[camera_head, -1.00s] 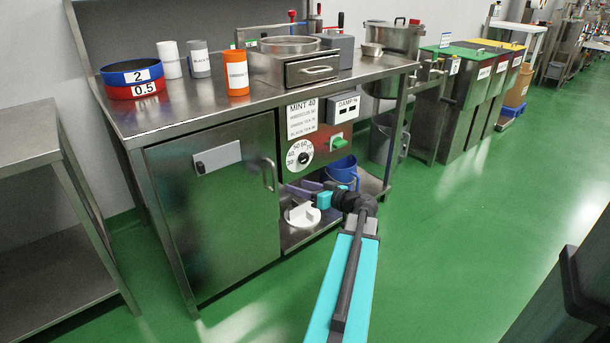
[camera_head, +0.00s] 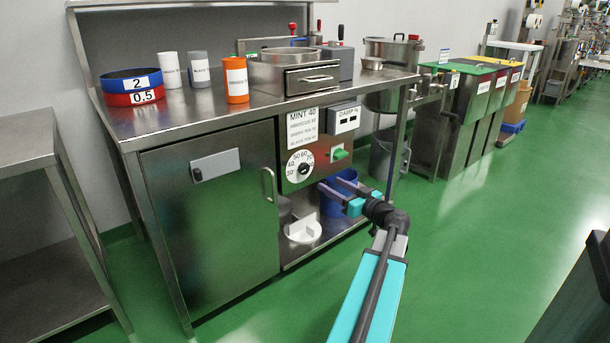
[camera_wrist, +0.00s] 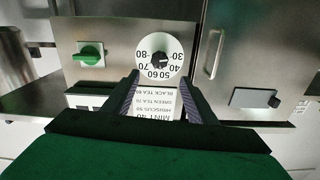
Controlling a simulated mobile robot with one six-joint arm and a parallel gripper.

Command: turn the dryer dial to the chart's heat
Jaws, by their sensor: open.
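The dryer dial (camera_head: 298,166) is a white disc with a black knob and printed numbers, on the dryer's front panel. It shows upside down in the wrist view (camera_wrist: 151,45), where numbers from 30 to 80 are readable. I cannot tell surely which number the knob points to. The chart (camera_head: 302,127) hangs above the dial, headed MINT 40, with hibiscus, green tea and black tea lines under it; the wrist view also shows it inverted (camera_wrist: 155,104). My gripper (camera_head: 328,189) is open and empty, apart from the dial, lower and right of it in the head view.
A green switch (camera_head: 340,154) and a DAMP % display (camera_head: 344,118) sit right of the dial. A cabinet door handle (camera_head: 268,185) juts out to its left. A blue bucket (camera_head: 333,203) and a white round object (camera_head: 303,231) stand on the shelf below. The front floor is clear.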

